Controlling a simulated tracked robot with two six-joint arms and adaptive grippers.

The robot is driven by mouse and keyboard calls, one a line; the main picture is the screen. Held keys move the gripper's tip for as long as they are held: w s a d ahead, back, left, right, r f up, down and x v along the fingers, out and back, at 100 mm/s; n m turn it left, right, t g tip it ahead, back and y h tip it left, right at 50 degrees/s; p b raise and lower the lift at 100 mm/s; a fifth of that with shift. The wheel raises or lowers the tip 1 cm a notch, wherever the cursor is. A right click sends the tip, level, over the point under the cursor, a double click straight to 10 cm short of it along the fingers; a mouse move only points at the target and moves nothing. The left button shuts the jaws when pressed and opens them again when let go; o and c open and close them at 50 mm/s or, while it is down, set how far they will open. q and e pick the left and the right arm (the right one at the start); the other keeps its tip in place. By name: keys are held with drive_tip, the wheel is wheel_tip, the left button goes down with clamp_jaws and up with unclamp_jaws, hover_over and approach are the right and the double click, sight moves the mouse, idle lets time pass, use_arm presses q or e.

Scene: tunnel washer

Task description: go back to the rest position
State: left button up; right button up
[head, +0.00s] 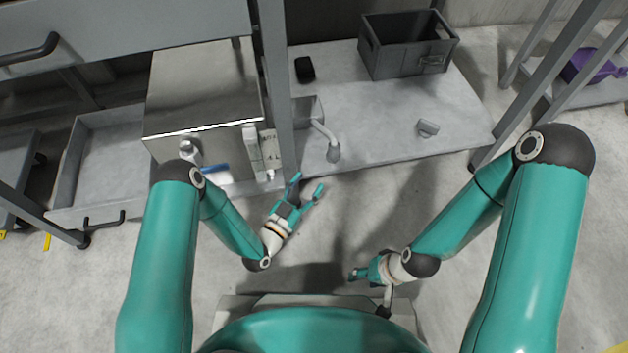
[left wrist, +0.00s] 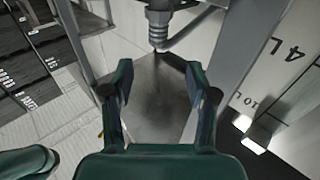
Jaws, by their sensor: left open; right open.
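My left gripper (head: 308,181) is open and empty. It is over the floor just in front of the bench, near the grey upright post. In the left wrist view its two fingers (left wrist: 160,78) are apart with nothing between them. My right gripper (head: 356,275) is low in the middle of the head view, close to my base. It is open, seen small and from above, and no object shows in it. Both arms are bent inward in front of my body.
A grey bench (head: 385,120) carries a dark crate (head: 405,62), a black item (head: 305,69), a nozzle (head: 333,152) and a small grey block (head: 428,128). An open drawer (head: 100,155) is at left. Floor between my arms is clear.

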use_arm(q)
drive_tip(key=shift+s, duration=0.1)
idle(0.4)
drive_tip(key=s+a+f+n+g+y+p, duration=0.35)
drive_tip(key=s+a+g+y+p, duration=0.2)
drive_tip(key=s+g, duration=0.2)
drive_tip(key=s+a+r+n+g+p, duration=0.1)
drive_tip(key=s+a+r+n+g, duration=0.2)
drive_tip(key=s, duration=0.5)
drive_tip(key=s+a+r+n+g+p, duration=0.1)
drive_tip(key=s+a+r+n+g, duration=0.1)
drive_tip(key=s+g, duration=0.45)
wheel_tip(320, 180, up, 37)
drive_tip(key=t+p, duration=0.1)
drive_tip(key=p, duration=3.6)
drive_tip(key=shift+s+d+r+p, duration=0.2)
drive_tip(key=shift+s+d+p, duration=0.05)
drive_tip(key=shift+d+p, duration=0.15)
